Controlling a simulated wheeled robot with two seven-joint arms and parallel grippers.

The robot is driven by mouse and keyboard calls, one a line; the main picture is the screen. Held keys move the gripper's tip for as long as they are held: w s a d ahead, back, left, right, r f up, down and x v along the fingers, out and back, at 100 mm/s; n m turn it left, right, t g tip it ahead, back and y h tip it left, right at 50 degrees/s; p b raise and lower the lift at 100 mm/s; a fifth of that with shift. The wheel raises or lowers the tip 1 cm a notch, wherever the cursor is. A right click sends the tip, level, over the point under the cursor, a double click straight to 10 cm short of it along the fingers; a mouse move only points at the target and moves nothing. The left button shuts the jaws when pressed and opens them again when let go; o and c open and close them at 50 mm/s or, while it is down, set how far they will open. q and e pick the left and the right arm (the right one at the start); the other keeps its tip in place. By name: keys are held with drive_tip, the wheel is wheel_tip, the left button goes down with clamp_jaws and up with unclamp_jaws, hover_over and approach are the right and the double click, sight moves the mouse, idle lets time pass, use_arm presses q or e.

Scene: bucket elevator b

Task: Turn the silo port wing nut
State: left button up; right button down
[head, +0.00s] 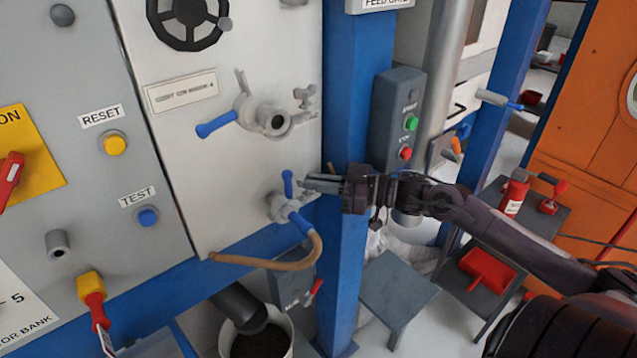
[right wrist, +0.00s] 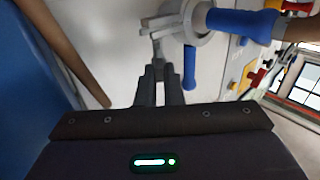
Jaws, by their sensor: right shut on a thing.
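My right gripper (head: 312,184) reaches in from the right to the lower port fitting (head: 278,207) on the pale panel. In the right wrist view, its fingers (right wrist: 158,72) are close together on a small grey metal piece (right wrist: 156,48), which looks like a wing of the wing nut beside the grey fitting (right wrist: 190,24). In the head view the gripper hides this piece. The fitting carries a blue lever (head: 287,183) and a blue-sleeved end with a brown hose (head: 270,264). Another grey wing nut (head: 305,96) sits beside the upper port (head: 272,121). My left gripper is not in view.
A blue post (head: 345,120) stands right of the panel, close to my right gripper. A grey button box (head: 398,115) is mounted just beyond it. A bucket (head: 285,318) of dark material stands below. A grey stool (head: 398,285) and a table with red items are at the right.

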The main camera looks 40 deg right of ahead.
drive_tip(key=c, duration=1.6)
unclamp_jaws()
drive_tip(key=shift+o, duration=0.2)
drive_tip(key=v, duration=0.8)
drive_tip(key=shift+w, duration=0.15)
